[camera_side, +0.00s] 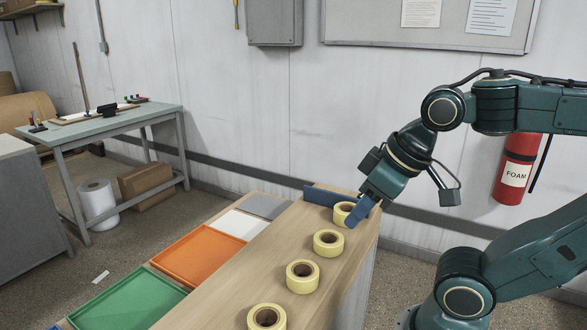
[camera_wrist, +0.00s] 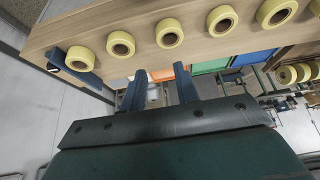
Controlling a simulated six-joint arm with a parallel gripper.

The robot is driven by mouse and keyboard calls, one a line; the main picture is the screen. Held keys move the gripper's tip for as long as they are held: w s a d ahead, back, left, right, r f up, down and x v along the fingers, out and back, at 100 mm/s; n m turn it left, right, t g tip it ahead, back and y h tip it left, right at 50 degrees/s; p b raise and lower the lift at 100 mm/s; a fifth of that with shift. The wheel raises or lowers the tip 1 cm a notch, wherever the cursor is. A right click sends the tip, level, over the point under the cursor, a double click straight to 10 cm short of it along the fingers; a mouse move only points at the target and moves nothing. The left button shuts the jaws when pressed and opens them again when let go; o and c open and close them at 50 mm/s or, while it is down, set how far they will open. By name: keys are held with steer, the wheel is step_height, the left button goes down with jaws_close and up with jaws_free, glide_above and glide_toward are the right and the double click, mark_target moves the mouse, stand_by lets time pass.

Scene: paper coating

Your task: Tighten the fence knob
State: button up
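The fence is a low blue bar (camera_side: 322,196) at the far end of the wooden bench top (camera_side: 225,295). In the wrist view a blue bar (camera_wrist: 61,60) at the upper left has a small dark piece on it, possibly the knob; I cannot make it out clearly. In the side view no knob can be told apart. My gripper (camera_side: 360,213) is above the bench's far right end, overlapping the farthest yellow roll in the picture. In the wrist view my gripper (camera_wrist: 160,92) has its two blue fingers apart with nothing between them, away from the blue bar.
Several yellow tape rolls (camera_side: 302,277) stand in a row along the bench top. Beside it lie an orange tray (camera_side: 197,258), a green tray (camera_side: 130,303), and white and grey ones. A fire extinguisher (camera_side: 516,168) hangs on the wall behind my arm.

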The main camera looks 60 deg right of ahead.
steer(key=shift+o, duration=0.2)
steer(key=o, duration=0.4)
steer(key=shift+c, duration=0.2)
steer(key=shift+w+d+r+m, duration=0.2)
steer(key=shift+w+d+m, duration=0.05)
steer(key=shift+m, duration=0.05)
step_height(320, 180, up, 2)
steer(key=m+g, duration=0.5)
steer(key=m, duration=0.8)
glide_above(338, 198)
steer(key=s+a, duration=0.5)
steer(key=d+m, duration=0.1)
steer(key=d, duration=0.1)
steer(key=d+f+m, duration=0.1)
steer(key=d, duration=0.2)
steer(key=s+d+m, duration=0.1)
steer(key=d+m, duration=0.1)
steer(key=d, duration=0.1)
steer(key=shift+d+f+g, duration=0.1)
steer(key=shift+f+g, duration=0.2)
steer(key=shift+f, duration=0.05)
steer(key=shift+f, duration=0.1)
step_height(338, 198, down, 14)
steer(key=shift+r, duration=0.25)
